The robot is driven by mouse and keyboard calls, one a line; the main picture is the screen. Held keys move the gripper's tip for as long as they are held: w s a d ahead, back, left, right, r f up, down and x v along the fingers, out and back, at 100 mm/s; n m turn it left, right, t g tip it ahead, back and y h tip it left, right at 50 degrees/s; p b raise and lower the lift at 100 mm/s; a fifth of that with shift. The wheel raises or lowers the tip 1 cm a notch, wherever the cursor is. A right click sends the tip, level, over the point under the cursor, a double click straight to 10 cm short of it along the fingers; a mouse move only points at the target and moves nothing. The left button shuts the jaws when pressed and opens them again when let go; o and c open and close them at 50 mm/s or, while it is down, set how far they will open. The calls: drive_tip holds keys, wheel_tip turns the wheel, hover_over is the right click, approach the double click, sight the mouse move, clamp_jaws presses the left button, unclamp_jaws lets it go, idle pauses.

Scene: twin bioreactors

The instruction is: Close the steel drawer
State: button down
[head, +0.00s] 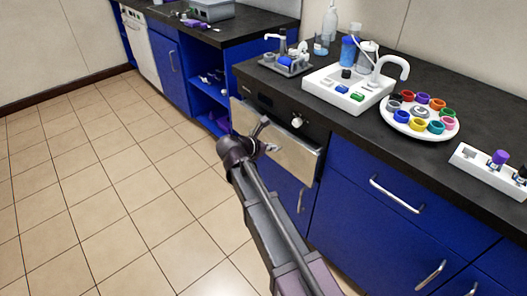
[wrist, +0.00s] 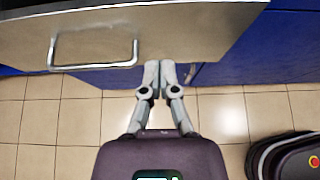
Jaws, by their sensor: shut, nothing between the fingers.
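The steel drawer (head: 292,158) is under the black worktop, below a dark panel with a knob. Its front stands out from the blue cabinet, so it looks partly open. In the wrist view, the steel front (wrist: 195,25) fills the top, with a bar handle (wrist: 93,66) to the left of my fingers. My gripper (head: 266,136) is in front of the drawer in the head view and hides part of its front. In the wrist view, my gripper (wrist: 166,64) has its fingers together, empty, at the front's lower edge. I cannot tell whether they touch it.
The black worktop (head: 345,122) carries a white sink unit (head: 347,88), a round tray of coloured pots (head: 419,116) and a white rack (head: 487,170). Blue drawers (head: 400,200) with bar handles are at right. The tiled floor (head: 90,190) at left is clear.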

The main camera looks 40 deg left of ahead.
sight(292, 136)
drive_tip(key=x, duration=0.3)
drive_tip(key=r+b+x, duration=0.1)
drive_tip(key=x, duration=0.1)
drive_tip(key=shift+w, duration=0.2)
drive_tip(key=shift+w+d, duration=0.15)
drive_tip(key=shift+w, duration=0.8)
drive_tip(key=w, duration=0.4)
drive_tip(key=shift+w+d, duration=0.3)
drive_tip(key=shift+d, duration=0.05)
drive_tip(key=shift+w+d, duration=0.1)
drive_tip(key=shift+w, duration=0.2)
drive_tip(key=shift+w+r, duration=0.1)
